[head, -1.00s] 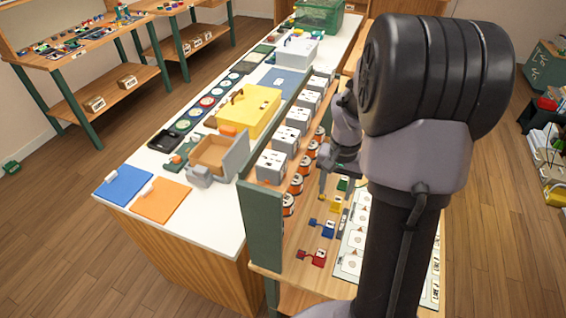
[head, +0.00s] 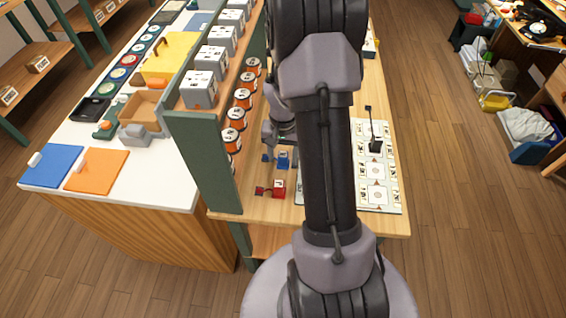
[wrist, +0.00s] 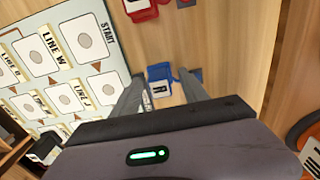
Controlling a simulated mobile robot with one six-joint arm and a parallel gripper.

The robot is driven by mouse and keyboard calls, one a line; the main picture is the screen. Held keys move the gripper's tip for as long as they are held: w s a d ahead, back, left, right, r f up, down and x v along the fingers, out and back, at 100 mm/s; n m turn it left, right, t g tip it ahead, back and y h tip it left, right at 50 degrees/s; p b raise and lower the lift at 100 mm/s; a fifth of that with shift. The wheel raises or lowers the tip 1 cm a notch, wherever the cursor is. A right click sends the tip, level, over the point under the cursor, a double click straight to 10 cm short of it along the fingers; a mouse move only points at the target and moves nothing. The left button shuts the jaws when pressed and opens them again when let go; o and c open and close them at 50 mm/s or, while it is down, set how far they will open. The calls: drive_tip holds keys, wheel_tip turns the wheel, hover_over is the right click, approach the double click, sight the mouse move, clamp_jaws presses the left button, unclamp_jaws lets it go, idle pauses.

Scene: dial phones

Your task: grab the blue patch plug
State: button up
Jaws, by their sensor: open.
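The blue patch plug (head: 283,160) lies on the wooden worktop beside the white card board, partly behind my arm in the head view. In the wrist view the blue plug (wrist: 160,90) sits between my two fingers, with a small label on its body. My gripper (wrist: 161,78) is open with a finger on either side of the plug. I cannot tell whether either finger touches it.
A red plug (head: 278,188) lies just nearer than the blue one. The printed board (head: 385,198) lies to the right, with a black upright piece (head: 376,145) on it. Orange spools (head: 237,116) line the rack on the left, beside a green end panel (head: 203,160).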

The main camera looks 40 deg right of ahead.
drive_tip(key=shift+r, duration=0.1)
clamp_jaws()
drive_tip(key=shift+r, duration=0.15)
